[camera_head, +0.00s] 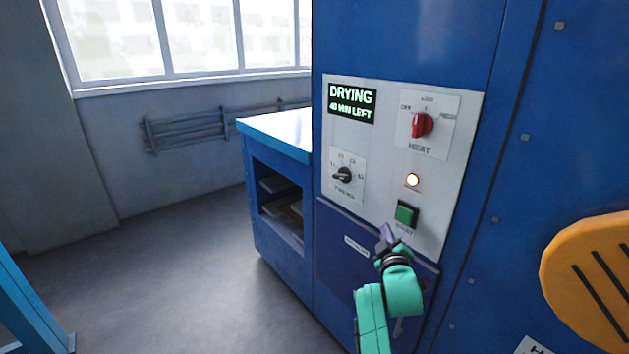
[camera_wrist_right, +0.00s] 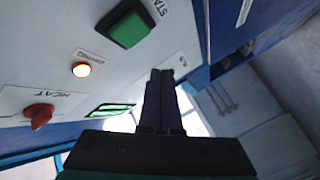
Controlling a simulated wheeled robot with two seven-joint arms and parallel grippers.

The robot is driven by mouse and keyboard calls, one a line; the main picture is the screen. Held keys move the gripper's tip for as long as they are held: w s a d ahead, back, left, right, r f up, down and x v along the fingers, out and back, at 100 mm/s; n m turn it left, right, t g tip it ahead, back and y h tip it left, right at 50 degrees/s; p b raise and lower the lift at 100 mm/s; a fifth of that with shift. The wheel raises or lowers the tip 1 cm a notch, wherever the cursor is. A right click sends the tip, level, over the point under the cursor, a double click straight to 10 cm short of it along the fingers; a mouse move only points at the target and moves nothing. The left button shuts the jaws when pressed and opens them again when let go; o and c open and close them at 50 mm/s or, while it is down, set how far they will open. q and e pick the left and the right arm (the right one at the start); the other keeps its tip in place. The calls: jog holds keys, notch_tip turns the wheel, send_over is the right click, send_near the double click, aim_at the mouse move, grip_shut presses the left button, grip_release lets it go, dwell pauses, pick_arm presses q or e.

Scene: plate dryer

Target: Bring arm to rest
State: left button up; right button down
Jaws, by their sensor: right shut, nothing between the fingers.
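My right arm, teal, comes up from the bottom of the head view. Its gripper (camera_head: 386,233) is shut and empty, just below and left of the green START button (camera_head: 406,214) on the control panel. In the right wrist view the dark fingers (camera_wrist_right: 161,75) are together, with the green button (camera_wrist_right: 129,28) up and to their left. A gap to the panel cannot be judged exactly. The left gripper is not in view.
The blue dryer's white panel (camera_head: 384,152) has a red heat knob (camera_head: 421,125), a black knob (camera_head: 344,175), a lit lamp (camera_head: 412,180) and a display (camera_head: 352,103) reading "DRYING 40 MIN LEFT". A blue cabinet (camera_head: 265,197) stands left. Open floor lies further left. An orange slotted part (camera_head: 590,270) is right.

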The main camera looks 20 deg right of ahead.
jog(key=shift+f, duration=0.1)
jog(key=a+f+g+y, duration=0.15)
jog(key=a+f, duration=0.25)
jog(key=f, duration=0.6)
jog(key=a+f+g+y, duration=0.1)
jog(key=a+f+y, duration=0.25)
jog(key=f, duration=0.65)
jog(key=s+a+f+g+y, duration=0.1)
jog(key=s+a+f+g, duration=0.15)
jog(key=s+f, duration=0.55)
jog(key=s+a+f+g+y, duration=0.15)
jog(key=s+a+f, duration=0.25)
jog(key=f, duration=0.8)
jog(key=s+f+m+g, duration=0.1)
jog(key=s+f+g, duration=0.3)
jog(key=s, duration=1.2)
jog(key=s+f+m+g, duration=0.1)
jog(key=s+f+g, duration=0.3)
jog(key=s+f, duration=0.7)
jog(key=s, duration=0.5)
jog(key=shift+s+a+f, duration=0.15)
jog(key=shift+s+f, duration=0.1)
jog(key=shift+f, duration=0.1)
dwell(0.4)
